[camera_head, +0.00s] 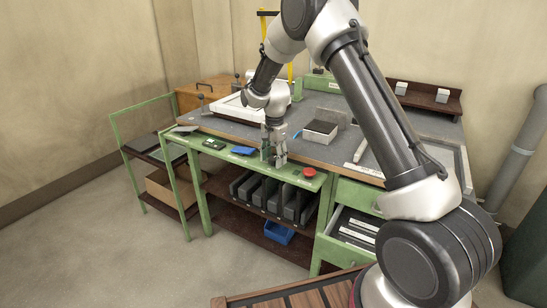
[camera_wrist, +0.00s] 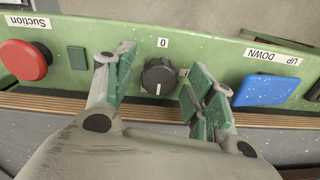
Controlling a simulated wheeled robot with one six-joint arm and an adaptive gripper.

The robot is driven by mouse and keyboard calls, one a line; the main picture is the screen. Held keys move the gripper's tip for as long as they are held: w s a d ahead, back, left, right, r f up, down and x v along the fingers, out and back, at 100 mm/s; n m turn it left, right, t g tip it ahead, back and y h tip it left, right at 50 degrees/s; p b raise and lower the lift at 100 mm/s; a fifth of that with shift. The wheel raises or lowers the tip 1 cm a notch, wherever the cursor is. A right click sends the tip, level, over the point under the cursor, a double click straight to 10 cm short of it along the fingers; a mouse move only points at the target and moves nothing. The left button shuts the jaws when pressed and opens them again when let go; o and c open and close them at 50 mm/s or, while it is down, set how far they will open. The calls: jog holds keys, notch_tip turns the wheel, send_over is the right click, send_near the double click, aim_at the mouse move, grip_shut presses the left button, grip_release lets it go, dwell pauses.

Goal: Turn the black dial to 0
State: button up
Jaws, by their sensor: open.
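The black dial (camera_wrist: 159,77) sits on the green panel (camera_wrist: 225,50) in the wrist view. Its white mark is on the lower part of its face, pointing down in the picture, away from the "0" label (camera_wrist: 163,43) above the dial. My gripper (camera_wrist: 162,80) is open, with one green-padded finger on each side of the dial. Gaps show between the fingers and the dial. A small label right of the dial is partly hidden by the right finger. In the head view my gripper (camera_head: 273,158) is at the front panel and the dial cannot be made out.
A red button (camera_wrist: 23,60) marked Suction and a small green square (camera_wrist: 77,59) are left of the dial. A blue rocker (camera_wrist: 265,90) marked UP and DOWN is to the right. An open drawer (camera_head: 352,228) is below.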

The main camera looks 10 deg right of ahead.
jog(key=c, duration=1)
jog(key=shift+c, duration=0.2)
jog(key=shift+n, duration=0.3)
jog(key=n, duration=0.4)
jog(key=shift+n, duration=0.3)
jog(key=n, duration=0.5)
jog(key=shift+d, duration=0.1)
jog(key=shift+n, duration=0.4)
jog(key=o, duration=1)
jog(key=shift+o, duration=0.2)
